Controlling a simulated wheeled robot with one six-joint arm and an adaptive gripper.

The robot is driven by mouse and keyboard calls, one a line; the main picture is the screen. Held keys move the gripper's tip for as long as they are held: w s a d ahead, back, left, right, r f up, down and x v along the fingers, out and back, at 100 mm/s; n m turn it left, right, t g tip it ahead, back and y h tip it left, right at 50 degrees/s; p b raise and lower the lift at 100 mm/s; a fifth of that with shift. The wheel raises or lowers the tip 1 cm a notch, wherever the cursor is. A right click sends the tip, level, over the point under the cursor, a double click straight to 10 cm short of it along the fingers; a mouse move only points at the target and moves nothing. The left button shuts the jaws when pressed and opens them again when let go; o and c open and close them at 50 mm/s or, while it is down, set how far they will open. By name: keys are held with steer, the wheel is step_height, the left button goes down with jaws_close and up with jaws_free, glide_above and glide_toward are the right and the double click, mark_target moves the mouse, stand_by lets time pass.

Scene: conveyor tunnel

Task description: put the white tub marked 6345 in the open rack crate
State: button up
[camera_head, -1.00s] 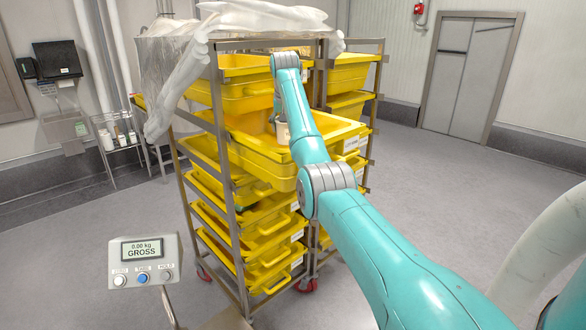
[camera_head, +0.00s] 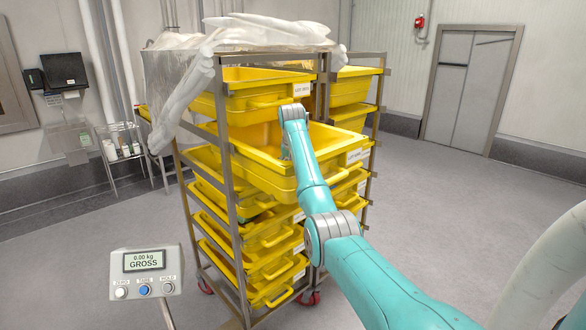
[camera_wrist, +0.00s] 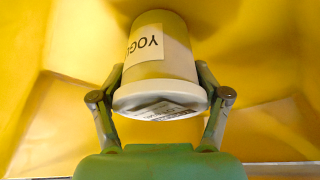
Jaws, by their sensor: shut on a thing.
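The white tub (camera_wrist: 168,62) is in my gripper (camera_wrist: 160,76) in the wrist view, its lid end toward the camera. One finger presses on each side of it. Its side label shows letters starting "YOG"; the number 6345 is not readable. Yellow crate walls and floor surround the tub. In the head view, the open yellow rack crate (camera_head: 258,174) is pulled out at mid-height, and my wrist reaches down into it. My arm hides the tub there. Whether the tub touches the crate floor cannot be told.
Another yellow crate (camera_head: 262,106) sits just above and behind the open one, close to my wrist. Steel rack posts (camera_head: 226,170) stand beside it, with plastic film (camera_head: 240,32) on top. A scale display (camera_head: 146,270) stands at front left. Floor at right is clear.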

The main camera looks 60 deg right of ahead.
steer(key=o, duration=1.5)
steer(key=shift+f, duration=0.1)
steer(key=shift+r, duration=0.4)
steer(key=v, duration=1.1)
steer(key=shift+s+a+r, duration=0.1)
steer(key=shift+a+r, duration=0.05)
steer(key=shift+r, duration=0.1)
